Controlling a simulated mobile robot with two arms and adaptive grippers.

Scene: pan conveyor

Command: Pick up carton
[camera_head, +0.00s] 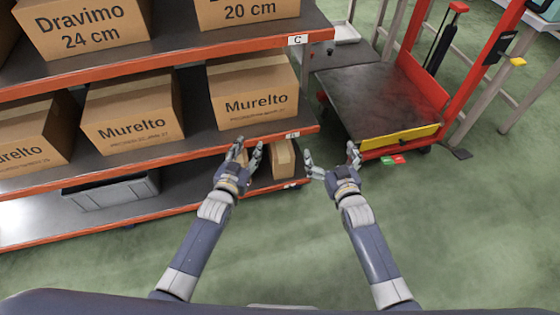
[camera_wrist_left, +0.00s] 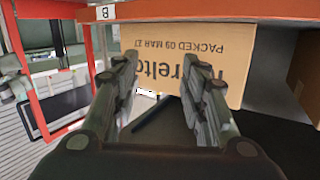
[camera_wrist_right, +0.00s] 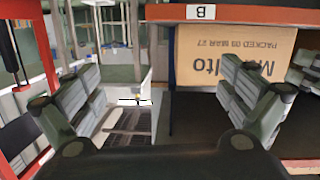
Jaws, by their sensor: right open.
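A brown Murelto carton (camera_head: 253,88) sits at the right end of the middle shelf. Its printed face also shows in the left wrist view (camera_wrist_left: 215,50) and in the right wrist view (camera_wrist_right: 232,65), with the print upside down. My left gripper (camera_head: 248,153) is open and empty, in front of the shelf edge and below this carton. My right gripper (camera_head: 330,162) is open and empty, just right of the shelf's end. Neither gripper visibly touches a carton.
More Murelto cartons (camera_head: 132,112) stand to the left on the middle shelf. Dravimo cartons (camera_head: 85,28) are on the upper shelf. A grey bin (camera_head: 112,190) and a small carton (camera_head: 284,160) are on the lower shelf. A red-framed cart (camera_head: 380,100) stands right. The green floor ahead is clear.

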